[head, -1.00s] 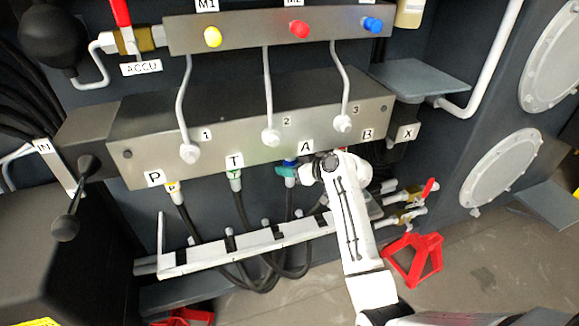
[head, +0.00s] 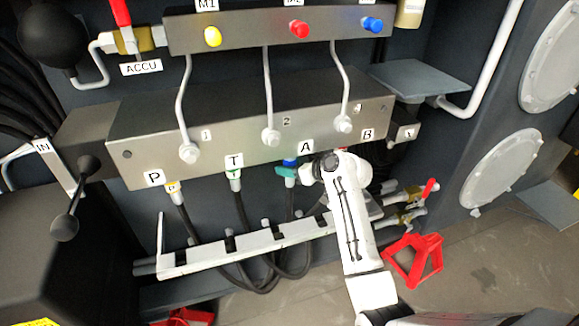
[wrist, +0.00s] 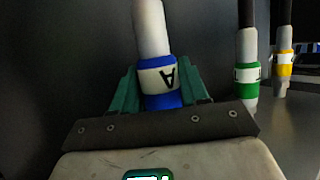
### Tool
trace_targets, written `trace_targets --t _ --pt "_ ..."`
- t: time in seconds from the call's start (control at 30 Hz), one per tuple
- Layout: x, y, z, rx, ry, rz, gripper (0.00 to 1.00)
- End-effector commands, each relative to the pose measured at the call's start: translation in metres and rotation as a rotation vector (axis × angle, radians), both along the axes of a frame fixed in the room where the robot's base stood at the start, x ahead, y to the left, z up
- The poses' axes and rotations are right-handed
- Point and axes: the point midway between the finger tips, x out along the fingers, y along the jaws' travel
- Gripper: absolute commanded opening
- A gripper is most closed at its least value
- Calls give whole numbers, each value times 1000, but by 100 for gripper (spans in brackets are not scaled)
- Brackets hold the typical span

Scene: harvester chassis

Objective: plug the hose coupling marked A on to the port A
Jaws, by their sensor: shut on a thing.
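My gripper (head: 287,171) is at the lower edge of the valve block (head: 225,140), below and left of the label A (head: 306,147). In the wrist view its teal fingers (wrist: 160,88) are shut around the hose coupling A (wrist: 158,77), which has blue bands and a white band with an upside-down A. In the head view a blue band (head: 290,162) shows just above the fingers, close under the block. The mouth of port A is hidden, so I cannot tell whether coupling and port are joined.
Couplings P (head: 175,191), yellow-banded, and T (head: 235,177), green-banded, hang under the block to the left. A white slotted rack (head: 240,242) runs below. Red-handled valves (head: 428,190) and a red stand (head: 413,258) are to the right.

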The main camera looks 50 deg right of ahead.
Motion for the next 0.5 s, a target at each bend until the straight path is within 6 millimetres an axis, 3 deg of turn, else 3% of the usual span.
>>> trace_targets --t 0.5 --pt "0 0 13 -2 -3 0 0"
